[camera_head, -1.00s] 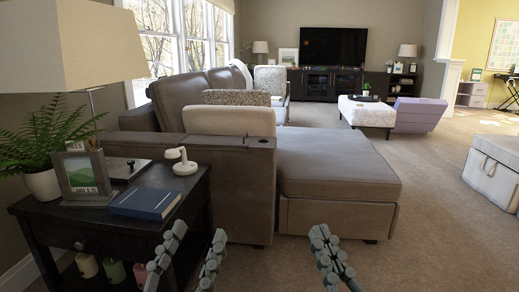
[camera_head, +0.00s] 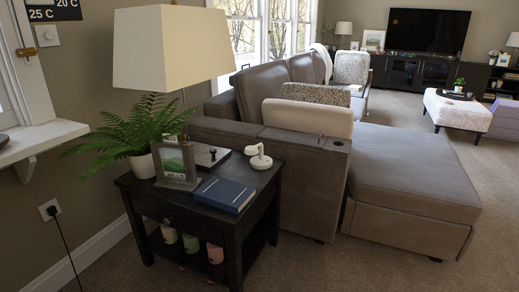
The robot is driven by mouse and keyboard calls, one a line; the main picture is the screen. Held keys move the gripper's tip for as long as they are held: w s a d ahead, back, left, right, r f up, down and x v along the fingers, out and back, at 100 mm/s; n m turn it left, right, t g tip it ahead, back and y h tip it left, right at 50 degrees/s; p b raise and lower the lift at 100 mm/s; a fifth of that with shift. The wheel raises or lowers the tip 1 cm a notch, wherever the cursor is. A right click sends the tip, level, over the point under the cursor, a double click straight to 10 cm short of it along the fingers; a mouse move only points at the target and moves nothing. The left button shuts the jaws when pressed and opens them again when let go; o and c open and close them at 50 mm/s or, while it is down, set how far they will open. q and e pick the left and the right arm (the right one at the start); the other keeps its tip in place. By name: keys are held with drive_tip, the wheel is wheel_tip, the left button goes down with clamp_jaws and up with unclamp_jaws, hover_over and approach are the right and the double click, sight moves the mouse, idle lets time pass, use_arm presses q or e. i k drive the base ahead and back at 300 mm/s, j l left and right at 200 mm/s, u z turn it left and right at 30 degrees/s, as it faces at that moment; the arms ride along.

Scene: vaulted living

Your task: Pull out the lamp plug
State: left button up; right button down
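A lamp with a cream shade (camera_head: 171,47) stands on the dark side table (camera_head: 231,222), partly hidden behind a fern and a photo frame. A wall outlet (camera_head: 48,210) is low on the wall at the left, with a dark plug (camera_head: 52,211) in it. A black cord (camera_head: 67,250) hangs from the plug down toward the floor and leaves the picture at the bottom. Whether this cord leads to the lamp cannot be seen. Neither of my grippers is in view now.
A white window sill (camera_head: 40,142) juts out above the outlet. Carpet in front is clear.

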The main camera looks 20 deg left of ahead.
sight(52, 210)
drive_tip(key=u, duration=2)
drive_tip(key=i+j, duration=0.15)
drive_tip(key=i, duration=0.3)
drive_tip(key=i+j, duration=0.15)
drive_tip(key=i, duration=0.3)
drive_tip(key=i+j, duration=0.15)
drive_tip(key=i, duration=0.3)
drive_tip(key=z, duration=1.3)
